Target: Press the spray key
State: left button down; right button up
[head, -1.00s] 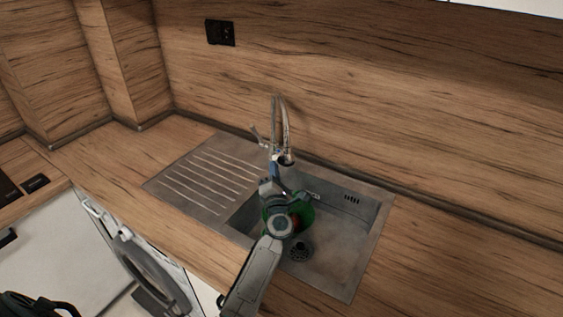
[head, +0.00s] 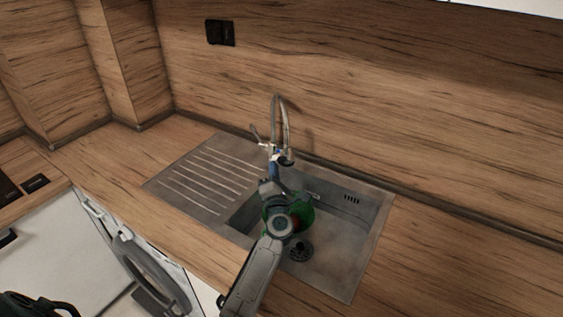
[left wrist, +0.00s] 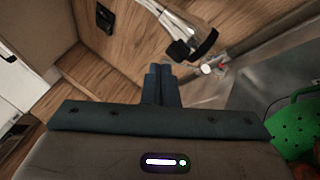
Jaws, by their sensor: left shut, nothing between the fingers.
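The silver tap (head: 285,120) stands at the back edge of the sink, with a tall curved spout. Its black spray head (head: 287,159) hangs at the spout's end. In the left wrist view the dark spray head (left wrist: 203,46) is just beyond and to the right of my fingertips. I cannot make out the spray key as a separate part. My left gripper (head: 274,155) is shut and empty, close in front of the tap; it also shows in the left wrist view (left wrist: 158,72). I cannot tell whether it touches the tap.
The steel sink (head: 372,235) has a ribbed drainboard on its left. A green colander (head: 305,214) with something red in it sits in the basin, partly behind my left arm. A black socket (head: 220,33) is on the splashback. The worktop is clear.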

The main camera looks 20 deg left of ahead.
pick_arm(q)
jog(key=shift+w, duration=0.15)
dwell(0.4)
jog(key=shift+w+d, duration=0.1)
jog(key=shift+w, duration=0.3)
dwell(0.5)
jog(key=shift+s, duration=0.6)
jog(key=s+a+p, duration=0.2)
jog(key=s, duration=0.3)
jog(key=shift+s, duration=0.4)
